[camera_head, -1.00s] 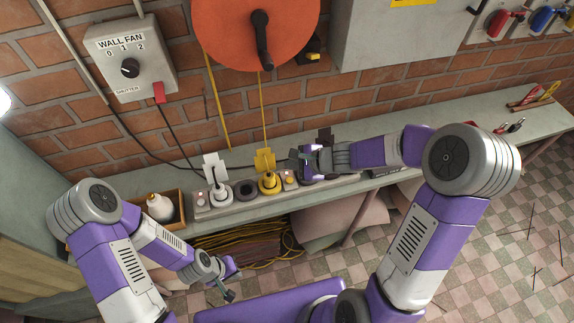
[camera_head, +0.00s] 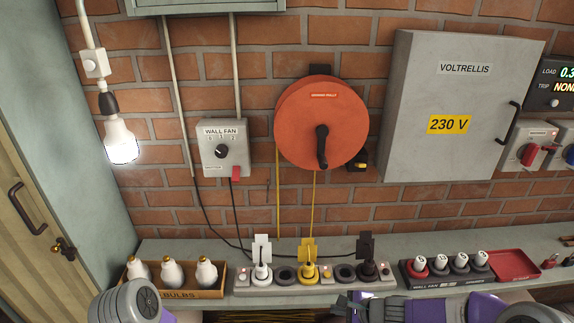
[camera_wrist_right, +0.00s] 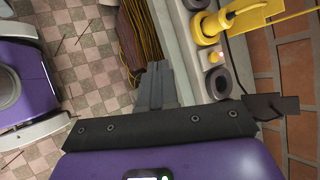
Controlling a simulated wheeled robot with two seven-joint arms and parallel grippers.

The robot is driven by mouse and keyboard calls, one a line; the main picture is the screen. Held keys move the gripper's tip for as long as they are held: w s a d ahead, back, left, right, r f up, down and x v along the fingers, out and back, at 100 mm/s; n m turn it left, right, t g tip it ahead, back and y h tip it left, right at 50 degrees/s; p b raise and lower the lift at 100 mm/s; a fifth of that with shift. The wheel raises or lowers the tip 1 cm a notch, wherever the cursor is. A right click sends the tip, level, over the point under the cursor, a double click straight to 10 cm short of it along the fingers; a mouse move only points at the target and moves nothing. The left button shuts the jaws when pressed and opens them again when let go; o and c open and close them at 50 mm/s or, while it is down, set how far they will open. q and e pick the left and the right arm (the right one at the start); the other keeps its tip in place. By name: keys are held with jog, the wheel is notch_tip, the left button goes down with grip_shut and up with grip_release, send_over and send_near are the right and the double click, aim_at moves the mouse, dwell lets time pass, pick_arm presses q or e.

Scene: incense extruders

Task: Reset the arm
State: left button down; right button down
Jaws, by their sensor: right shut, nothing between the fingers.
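My right gripper (camera_head: 350,303) shows at the bottom of the head view, in front of the power strip's right end. In the right wrist view its fingers (camera_wrist_right: 155,85) are together with nothing between them, beside the bench edge. The power strip (camera_head: 270,289) holds a white plug (camera_head: 261,262), a yellow plug (camera_head: 308,266) and a dark plug (camera_head: 367,262). The yellow plug (camera_wrist_right: 215,28) also shows in the right wrist view. Only a rounded part of my left arm shows at the lower left of the head view; my left gripper is out of view.
On the bench (camera_head: 220,247) are a bulb box (camera_head: 190,293), a dark rack (camera_head: 410,282) of several round pieces and a red tray (camera_head: 512,264). Behind are the wall fan switch (camera_head: 223,148), orange reel (camera_head: 322,122) and grey 230 V cabinet (camera_head: 450,95). Cables lie below the bench (camera_wrist_right: 140,35).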

jog(key=s+a+f+n+g+h, duration=0.1)
jog(key=s+a+f+n+g, duration=0.1)
jog(key=s+f+n, duration=0.5)
jog(key=s+a+f+n+g+h, duration=0.1)
jog(key=s+a+f+n+g, duration=0.1)
jog(key=s+f+n, duration=0.6)
jog(key=shift+s+a+f+g, duration=0.2)
jog(key=shift+s+f+g, duration=1.1)
jog(key=shift+f, duration=2.3)
jog(key=shift+s+t, duration=0.35)
jog(key=shift+t, duration=0.05)
